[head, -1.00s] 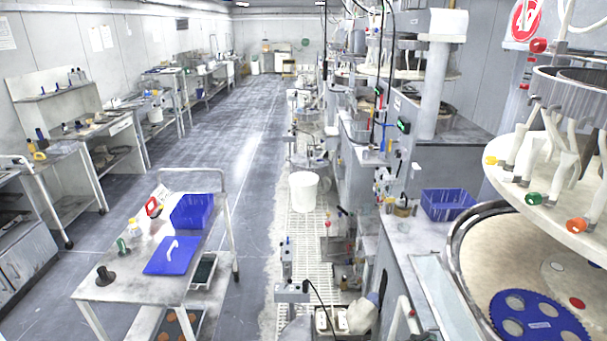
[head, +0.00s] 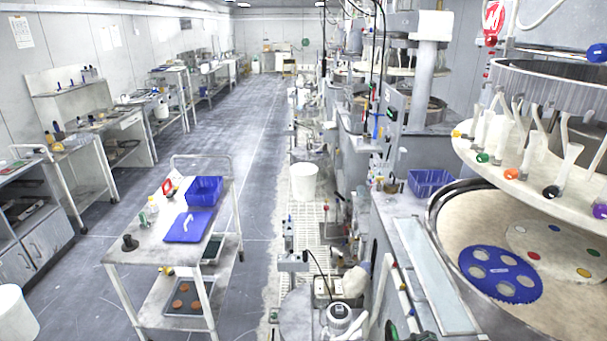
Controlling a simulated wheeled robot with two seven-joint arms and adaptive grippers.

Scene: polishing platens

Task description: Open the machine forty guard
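A large polishing machine stands at the right, with a round platen (head: 455,215) in a dark-rimmed basin. A blue disc with holes (head: 497,274) lies on the platen. Above it hangs a pale round upper plate (head: 480,150) with coloured knobs and white hoses. A red round sign with white marks (head: 494,15) is on the wall behind; I cannot read it surely. A pale, glass-like flat panel (head: 437,275) lies at the machine's left side; I cannot tell whether it is the guard. Neither of my grippers is in view.
A trolley (head: 143,250) with a blue bin (head: 205,190) and a blue board (head: 188,227) stands left of centre. A white bucket (head: 304,182) is by the floor grating. Another white bucket (head: 14,315) is at lower left. The aisle floor (head: 215,135) is clear.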

